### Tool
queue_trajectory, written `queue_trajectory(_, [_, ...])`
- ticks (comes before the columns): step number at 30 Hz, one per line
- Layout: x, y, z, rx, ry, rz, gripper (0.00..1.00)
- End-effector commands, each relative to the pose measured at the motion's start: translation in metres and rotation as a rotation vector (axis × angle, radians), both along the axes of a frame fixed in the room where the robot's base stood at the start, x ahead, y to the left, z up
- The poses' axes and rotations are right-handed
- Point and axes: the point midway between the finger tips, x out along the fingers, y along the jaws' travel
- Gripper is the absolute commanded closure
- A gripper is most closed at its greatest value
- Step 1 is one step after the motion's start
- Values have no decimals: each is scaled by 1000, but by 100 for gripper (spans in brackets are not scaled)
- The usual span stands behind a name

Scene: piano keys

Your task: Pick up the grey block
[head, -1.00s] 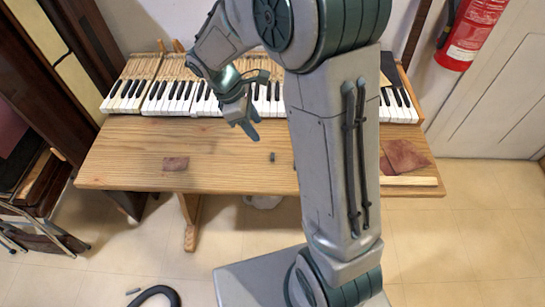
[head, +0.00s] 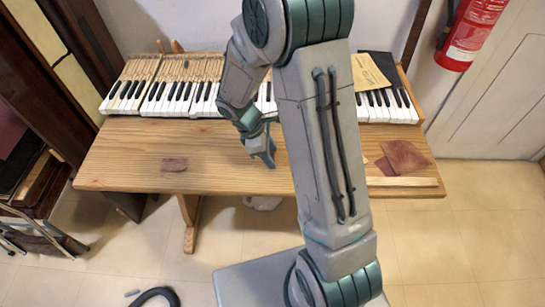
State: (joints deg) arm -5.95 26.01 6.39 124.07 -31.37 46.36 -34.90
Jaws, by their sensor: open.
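My gripper (head: 265,160) is low over the middle of the wooden table (head: 225,152), pointing down, with its jaws open. The small grey block is not visible now. A second ago it stood on the table at about the place my gripper now covers, so it is hidden behind or between the fingers. I cannot tell whether the fingers touch it.
Piano keys (head: 180,98) line the back of the table. A fire extinguisher (head: 470,35) hangs at the right. The table's left half is mostly clear.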

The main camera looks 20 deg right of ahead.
Motion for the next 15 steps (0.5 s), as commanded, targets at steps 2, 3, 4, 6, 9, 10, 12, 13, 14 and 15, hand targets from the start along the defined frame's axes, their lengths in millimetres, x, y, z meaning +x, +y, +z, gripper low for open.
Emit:
queue_trajectory(2, [0,0,0,0,0,0,53])
queue_trajectory(3, [0,0,0,0,0,0,53])
queue_trajectory(4, [0,0,0,0,0,0,58])
queue_trajectory(6, [0,0,0,0,0,0,78])
queue_trajectory(9, [0,0,0,0,0,0,100])
queue_trajectory(10, [0,0,0,0,0,0,100])
queue_trajectory(12, [0,0,1,0,0,0,100])
queue_trajectory(13, [0,0,1,0,0,0,100])
queue_trajectory(14, [0,0,1,0,0,0,100])
queue_trajectory(15, [0,0,1,0,0,0,100])
